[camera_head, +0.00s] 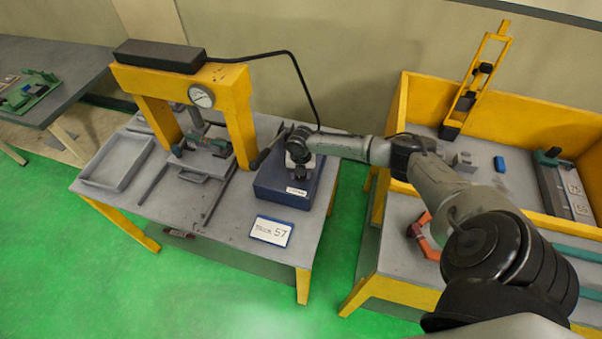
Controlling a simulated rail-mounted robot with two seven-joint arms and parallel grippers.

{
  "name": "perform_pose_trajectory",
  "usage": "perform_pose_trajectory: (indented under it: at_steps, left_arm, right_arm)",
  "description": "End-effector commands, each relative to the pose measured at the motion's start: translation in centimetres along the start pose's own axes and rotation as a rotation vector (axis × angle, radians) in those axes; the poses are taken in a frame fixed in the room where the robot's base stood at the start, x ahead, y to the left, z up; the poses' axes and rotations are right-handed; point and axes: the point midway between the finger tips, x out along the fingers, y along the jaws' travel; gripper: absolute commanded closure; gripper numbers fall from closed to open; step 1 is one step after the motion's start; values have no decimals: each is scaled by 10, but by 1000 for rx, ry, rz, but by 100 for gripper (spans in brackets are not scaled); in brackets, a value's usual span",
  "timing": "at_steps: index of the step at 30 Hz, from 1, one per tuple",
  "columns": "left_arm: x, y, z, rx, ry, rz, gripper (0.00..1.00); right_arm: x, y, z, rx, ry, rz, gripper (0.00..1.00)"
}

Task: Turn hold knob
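My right arm comes in from the lower right, and its gripper (299,173) is over the top of a dark blue box (268,188) on the grey table. The gripper points down at the box. Its fingers are small and partly covered by the wrist, so I cannot tell whether they are open or shut, or whether they touch anything. No hold knob can be made out; the gripper may cover it. The box has a small white label (296,191) on its front. My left gripper is not in view.
A yellow press frame (243,115) with a round gauge (201,96) stands left of the box. A black cable (292,62) arcs behind the gripper. A white sign (271,231) lies in front. An empty grey tray (117,162) is at left. A yellow-walled bench (407,103) is at right.

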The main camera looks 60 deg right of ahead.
Motion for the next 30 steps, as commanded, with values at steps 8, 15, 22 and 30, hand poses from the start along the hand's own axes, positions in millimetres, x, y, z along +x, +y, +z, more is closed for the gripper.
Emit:
perform_pose_trajectory:
  at_steps: [8, 15, 22, 30]
  left_arm:
    - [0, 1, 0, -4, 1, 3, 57]
    - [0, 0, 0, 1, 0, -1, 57]
    - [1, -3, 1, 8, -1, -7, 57]
    - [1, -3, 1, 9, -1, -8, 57]
  right_arm:
    - [-1, 0, 0, -24, 1, 0, 78]
    - [-1, 1, 0, -25, 1, 1, 78]
    - [-1, 0, 0, -24, 0, 1, 38]
    - [0, 0, 0, -22, 0, 0, 29]
